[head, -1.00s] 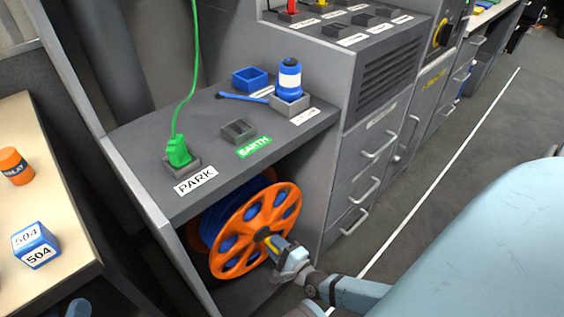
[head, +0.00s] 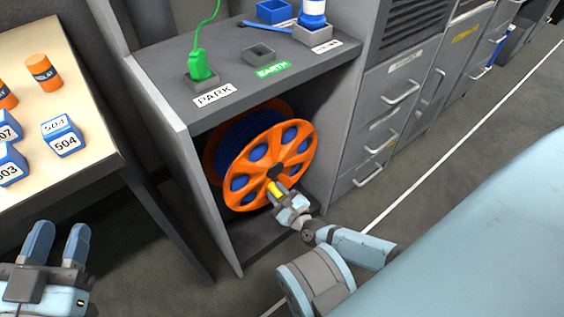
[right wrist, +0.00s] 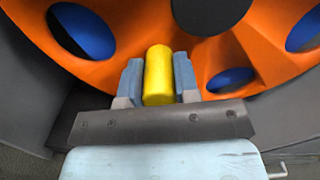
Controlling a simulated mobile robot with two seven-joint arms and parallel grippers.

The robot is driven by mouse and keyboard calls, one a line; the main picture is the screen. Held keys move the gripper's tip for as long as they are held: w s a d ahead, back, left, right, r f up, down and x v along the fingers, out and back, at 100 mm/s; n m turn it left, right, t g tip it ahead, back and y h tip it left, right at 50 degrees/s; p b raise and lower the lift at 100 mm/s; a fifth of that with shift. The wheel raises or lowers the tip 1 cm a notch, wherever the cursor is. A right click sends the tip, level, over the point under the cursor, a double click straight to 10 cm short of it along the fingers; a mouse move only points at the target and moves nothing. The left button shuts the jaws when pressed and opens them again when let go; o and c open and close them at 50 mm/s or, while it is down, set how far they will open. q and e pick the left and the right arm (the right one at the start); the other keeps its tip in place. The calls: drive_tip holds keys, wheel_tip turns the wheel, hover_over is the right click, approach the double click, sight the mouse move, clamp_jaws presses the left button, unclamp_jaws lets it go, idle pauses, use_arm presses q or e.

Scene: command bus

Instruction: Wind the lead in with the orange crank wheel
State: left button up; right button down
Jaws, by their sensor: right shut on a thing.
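The orange crank wheel (head: 240,182) stands upright on the front of a drum of blue lead (head: 236,137), inside the open bay under the grey bench. My right gripper (head: 280,193) is shut on the wheel's yellow handle (head: 273,189), low on the wheel near its hub. In the right wrist view the yellow handle (right wrist: 158,75) sits between the two fingers of my right gripper (right wrist: 158,82). The green plug (head: 200,66) with its green cord stands in the socket labelled PARK. My left gripper (head: 57,243) is at the lower left, open and empty, its fingers apart.
The empty EARTH socket (head: 258,54) is on the bench top. Grey drawers with handles (head: 379,143) stand right of the bay.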

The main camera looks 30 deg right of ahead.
drive_tip(key=shift+a+r+m, duration=0.15)
drive_tip(key=shift+a+m, duration=0.25)
drive_tip(key=shift+m, duration=0.4)
drive_tip(key=c, duration=0.8)
unclamp_jaws()
drive_tip(key=shift+c, duration=0.2)
